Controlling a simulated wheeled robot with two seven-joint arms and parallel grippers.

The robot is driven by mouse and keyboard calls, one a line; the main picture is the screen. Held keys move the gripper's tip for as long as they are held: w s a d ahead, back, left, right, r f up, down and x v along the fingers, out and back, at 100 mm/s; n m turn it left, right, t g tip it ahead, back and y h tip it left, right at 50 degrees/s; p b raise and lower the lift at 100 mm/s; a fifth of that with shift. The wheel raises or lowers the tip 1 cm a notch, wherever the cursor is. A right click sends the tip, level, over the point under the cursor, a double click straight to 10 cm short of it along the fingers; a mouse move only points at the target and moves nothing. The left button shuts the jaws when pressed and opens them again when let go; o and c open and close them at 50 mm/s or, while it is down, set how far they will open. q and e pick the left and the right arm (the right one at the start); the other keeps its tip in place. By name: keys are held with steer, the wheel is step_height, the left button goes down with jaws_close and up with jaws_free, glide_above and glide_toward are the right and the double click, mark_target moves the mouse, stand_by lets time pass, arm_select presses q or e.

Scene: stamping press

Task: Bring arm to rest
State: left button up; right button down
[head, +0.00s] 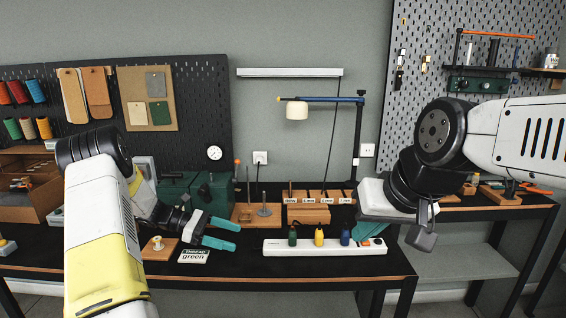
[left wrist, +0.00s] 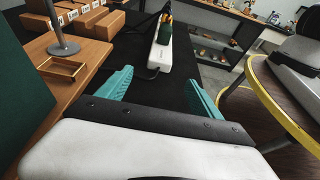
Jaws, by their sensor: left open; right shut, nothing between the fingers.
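My left gripper (head: 235,236) reaches over the black workbench (head: 235,272) from the left, with its two teal fingers apart. In the left wrist view the fingers (left wrist: 160,76) are spread with nothing between them, above the dark bench top. My right arm (head: 520,135) comes in from the right and bends down. My right gripper (head: 370,231) points down near the right end of a white strip (head: 280,247); its teal fingers are partly hidden by its white body. It appears shut and empty. I cannot tell whether it touches the strip.
A "THREAD green" card (head: 194,256) lies below my left gripper. Behind stand a wooden base (head: 243,214) with posts, a wooden block rack (head: 308,211) and a lamp (head: 298,110). A side bench (head: 490,206) is at the right.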

arm_select(q)
steer(key=shift+r, duration=0.1)
steer(key=s+d+r+m+g+y, duration=0.1)
steer(key=s+d+r+m+y, duration=0.3)
steer(key=r, duration=0.4)
steer(key=s+r+m+t+y, duration=0.2)
steer(key=s+r+m, duration=0.2)
steer(key=s, duration=0.3)
steer(key=s+a+r+m+t+y, duration=0.1)
steer(key=s+r+m+t+y, duration=0.1)
steer(key=s, duration=0.6)
steer(key=s+a+r+m+t+y, duration=0.1)
steer(key=s+r+m+t+y, duration=0.2)
steer(key=s+r+m, duration=0.4)
steer(key=shift+s+m+y, duration=0.6)
steer(key=shift+s+m, duration=0.05)
steer(key=shift+m, duration=0.15)
steer(key=shift+w+d+r, duration=0.1)
